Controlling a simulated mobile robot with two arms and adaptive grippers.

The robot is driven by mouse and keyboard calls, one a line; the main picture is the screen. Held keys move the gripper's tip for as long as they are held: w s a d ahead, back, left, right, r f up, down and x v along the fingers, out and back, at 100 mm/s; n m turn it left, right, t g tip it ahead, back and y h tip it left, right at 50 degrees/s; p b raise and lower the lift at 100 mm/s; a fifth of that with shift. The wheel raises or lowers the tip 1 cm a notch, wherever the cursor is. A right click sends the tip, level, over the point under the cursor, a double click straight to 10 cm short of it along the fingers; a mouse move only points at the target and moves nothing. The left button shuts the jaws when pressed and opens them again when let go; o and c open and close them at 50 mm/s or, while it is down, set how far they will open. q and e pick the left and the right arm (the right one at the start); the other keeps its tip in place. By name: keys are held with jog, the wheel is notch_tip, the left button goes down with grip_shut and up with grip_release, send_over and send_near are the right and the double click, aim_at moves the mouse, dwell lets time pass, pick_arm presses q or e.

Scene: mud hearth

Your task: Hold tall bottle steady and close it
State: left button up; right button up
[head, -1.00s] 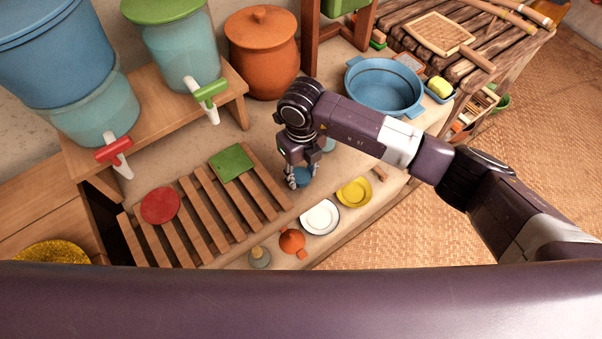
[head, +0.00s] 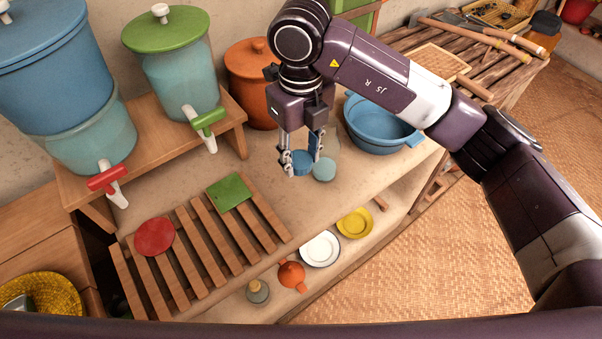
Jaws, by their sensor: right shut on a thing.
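My right gripper (head: 301,157) comes down over the counter with its fingers on either side of a small round blue piece, which looks like a cap (head: 302,164). It is shut on this piece. Just right of the fingers stands a pale, see-through teal vessel (head: 325,169), probably the tall bottle. The fingers partly hide it, and I cannot tell whether its top is open. The blue piece looks beside the vessel, but I cannot tell whether they touch. My left gripper is not in view.
A blue basin (head: 380,125) stands right of the bottle, and an orange clay pot (head: 252,70) behind. Blue (head: 55,60) and green-lidded (head: 178,70) dispensers stand on a shelf. The counter between is clear.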

jog(key=shift+r, duration=0.75)
